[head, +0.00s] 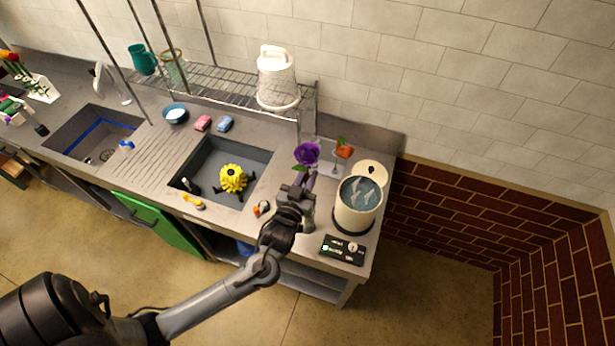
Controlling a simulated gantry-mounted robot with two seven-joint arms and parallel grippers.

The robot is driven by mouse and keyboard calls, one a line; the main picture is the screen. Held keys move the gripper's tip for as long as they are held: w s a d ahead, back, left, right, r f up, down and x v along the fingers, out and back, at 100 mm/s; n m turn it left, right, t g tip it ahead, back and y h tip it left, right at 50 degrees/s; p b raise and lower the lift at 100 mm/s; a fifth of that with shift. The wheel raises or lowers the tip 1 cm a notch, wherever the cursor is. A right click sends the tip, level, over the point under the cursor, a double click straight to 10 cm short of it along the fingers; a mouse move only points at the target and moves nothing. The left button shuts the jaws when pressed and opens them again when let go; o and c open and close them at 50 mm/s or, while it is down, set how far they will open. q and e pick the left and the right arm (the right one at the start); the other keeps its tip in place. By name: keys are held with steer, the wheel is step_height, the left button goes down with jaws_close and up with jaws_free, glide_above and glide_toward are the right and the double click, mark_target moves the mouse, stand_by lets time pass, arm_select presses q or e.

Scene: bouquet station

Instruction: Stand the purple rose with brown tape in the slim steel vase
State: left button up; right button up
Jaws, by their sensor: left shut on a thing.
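The purple rose (306,153) is near the back right of the counter, its bloom up and its green leaves below. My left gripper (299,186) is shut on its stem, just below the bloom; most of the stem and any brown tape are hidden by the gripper. A narrow grey upright shape (310,214) right beside the gripper may be the slim steel vase, but the gripper partly covers it and I cannot tell whether the stem is in it. My right gripper is not in view.
A cream pot (356,208) with water stands close right of the gripper, with a black control box (342,249) in front. An orange-red flower (345,148) stands behind. The sink with a yellow object (233,178) is to the left. A wire rack (220,88) runs behind.

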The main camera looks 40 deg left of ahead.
arm_select(q)
steer(key=shift+f, duration=0.4)
steer(key=shift+f+b, duration=3.05)
steer(key=shift+f, duration=1.8)
steer(key=shift+f+b, duration=0.95)
steer(key=shift+f, duration=0.15)
steer(key=o, duration=1.5)
